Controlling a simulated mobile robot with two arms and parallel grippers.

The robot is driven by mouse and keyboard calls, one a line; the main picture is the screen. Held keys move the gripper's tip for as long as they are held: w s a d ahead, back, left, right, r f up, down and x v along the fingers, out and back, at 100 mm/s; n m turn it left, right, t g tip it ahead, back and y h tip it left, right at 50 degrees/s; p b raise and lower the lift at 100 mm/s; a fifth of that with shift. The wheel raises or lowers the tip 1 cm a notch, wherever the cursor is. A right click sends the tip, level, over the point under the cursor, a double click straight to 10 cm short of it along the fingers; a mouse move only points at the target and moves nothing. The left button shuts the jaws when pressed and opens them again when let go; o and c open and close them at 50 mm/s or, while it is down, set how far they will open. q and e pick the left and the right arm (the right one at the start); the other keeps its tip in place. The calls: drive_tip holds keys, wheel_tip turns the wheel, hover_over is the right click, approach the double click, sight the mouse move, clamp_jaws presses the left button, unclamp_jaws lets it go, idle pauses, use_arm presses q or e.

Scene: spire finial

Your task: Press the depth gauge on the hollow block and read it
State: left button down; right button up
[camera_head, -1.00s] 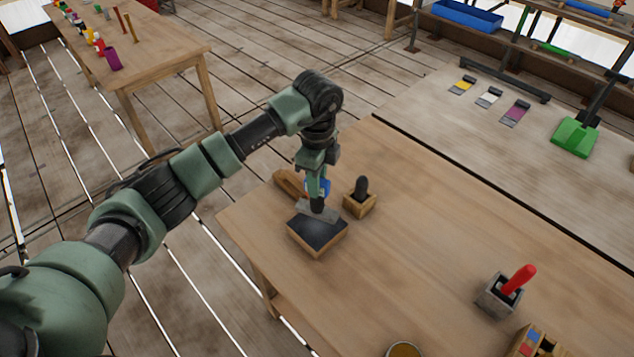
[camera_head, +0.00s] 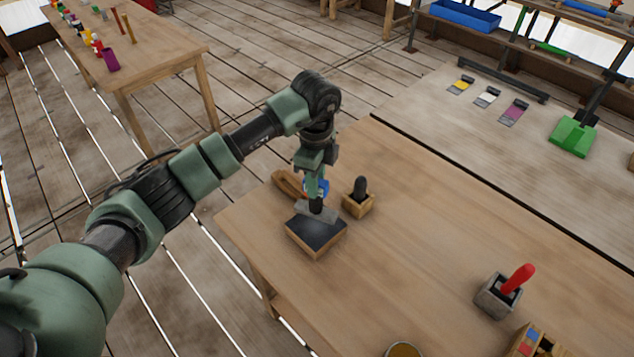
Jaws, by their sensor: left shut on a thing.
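The hollow block (camera_head: 318,245) is a wooden box with a dark top near the left corner of the wooden table. My left gripper (camera_head: 316,190) points down just above its back edge. It is shut on the depth gauge (camera_head: 319,213), whose grey flat foot shows below the fingers, with a bit of blue beside them. The foot appears to rest on or just over the back of the block's dark top; I cannot tell if it touches. The gauge's reading is too small to see. My right gripper is not in view.
A small wooden holder (camera_head: 357,205) with a dark rounded peg stands just right of the block. A brown wooden piece (camera_head: 287,184) lies behind the gripper. A grey holder with a red handle (camera_head: 516,279) stands at right. The middle of the table (camera_head: 430,220) is clear.

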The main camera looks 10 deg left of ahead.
use_arm(q)
drive_tip(key=shift+f, duration=0.15)
drive_tip(key=shift+f+b, duration=1.55)
drive_tip(key=shift+f, duration=0.6)
drive_tip(key=c, duration=1.1)
unclamp_jaws()
